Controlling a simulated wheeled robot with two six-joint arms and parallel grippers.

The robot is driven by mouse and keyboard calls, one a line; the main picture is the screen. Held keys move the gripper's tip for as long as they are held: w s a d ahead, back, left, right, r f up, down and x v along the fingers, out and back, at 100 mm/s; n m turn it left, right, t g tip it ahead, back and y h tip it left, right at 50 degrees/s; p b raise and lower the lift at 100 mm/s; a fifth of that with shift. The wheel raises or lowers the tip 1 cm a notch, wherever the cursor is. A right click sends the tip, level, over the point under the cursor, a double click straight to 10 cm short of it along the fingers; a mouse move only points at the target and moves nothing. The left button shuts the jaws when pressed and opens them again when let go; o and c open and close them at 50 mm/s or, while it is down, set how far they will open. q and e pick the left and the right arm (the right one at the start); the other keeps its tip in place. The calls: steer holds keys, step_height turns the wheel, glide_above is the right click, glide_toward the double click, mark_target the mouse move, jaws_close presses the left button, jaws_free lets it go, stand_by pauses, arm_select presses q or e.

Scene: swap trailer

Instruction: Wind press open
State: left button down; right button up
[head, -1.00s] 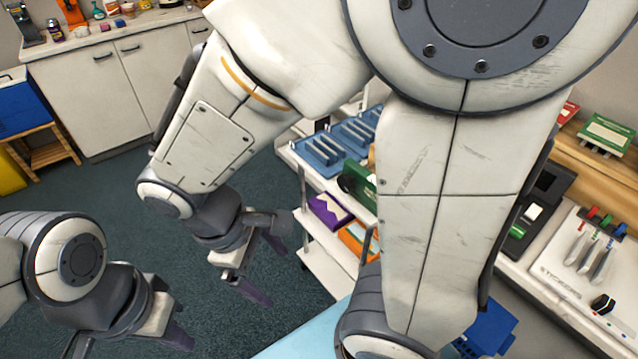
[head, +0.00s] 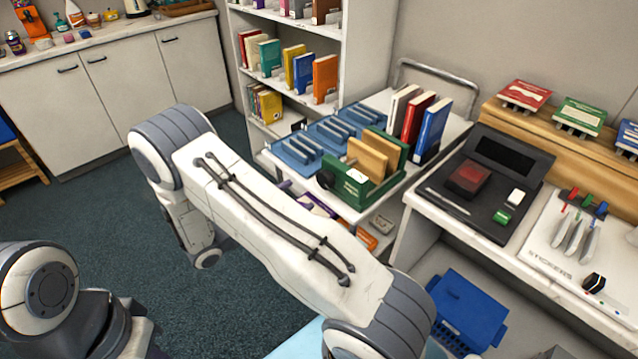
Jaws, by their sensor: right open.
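The green press (head: 349,186) stands on the top of the white cart. Brown boards (head: 372,155) stand upright in it, and a small white label is at its front. A round black knob (head: 325,180) is at its left end. My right arm crosses the middle of the head view and hides most of my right gripper (head: 288,187). Only small purplish finger parts show past the arm, just left of and below the knob, seemingly apart from it. That gripper is open. My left gripper (head: 132,335) is at the lower left, with its fingers mostly out of sight.
Blue slotted trays (head: 297,152) lie left of the press, and upright books (head: 432,130) stand behind it. A black device (head: 490,180) and a sticker board (head: 572,250) are on the right counter. A blue crate (head: 467,305) sits below. Bookshelves stand behind the cart.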

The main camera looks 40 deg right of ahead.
mark_target(322, 182)
steer(key=d+p, duration=0.1)
steer(key=d, duration=0.7)
steer(key=shift+d, duration=0.2)
steer(key=c, duration=1.4)
